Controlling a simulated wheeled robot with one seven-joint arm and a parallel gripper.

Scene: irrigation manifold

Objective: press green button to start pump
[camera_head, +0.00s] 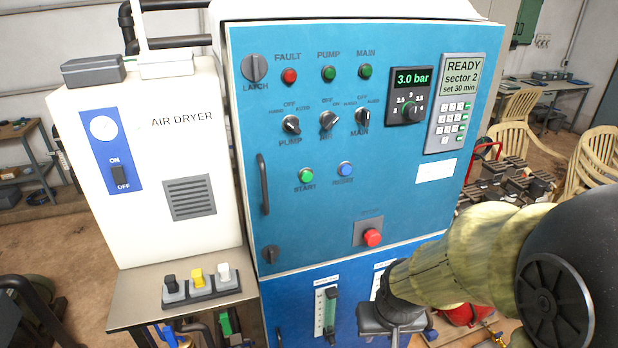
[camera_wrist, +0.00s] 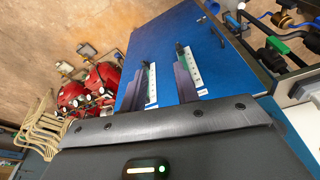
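The green button (camera_head: 306,175) labelled START sits on the upper blue cabinet door (camera_head: 315,230), left of a blue button (camera_head: 345,169), in the head view. Nothing covers it. My gripper (camera_head: 392,328) is low at the right in that view, below and to the right of the button and well apart from it; its fingertips are cut off or hidden there. In the wrist view my gripper (camera_wrist: 164,66) shows two dark fingers spread apart with nothing between them, over the lower blue panel (camera_wrist: 205,45). The green button does not show in the wrist view.
A red mushroom button (camera_head: 373,237) sticks out between my gripper and the START button. Switch knobs (camera_head: 291,124) sit above START, and a black door handle (camera_head: 263,184) is to its left. Green lamps (camera_head: 329,72) sit higher. The white air dryer (camera_head: 165,160) stands left.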

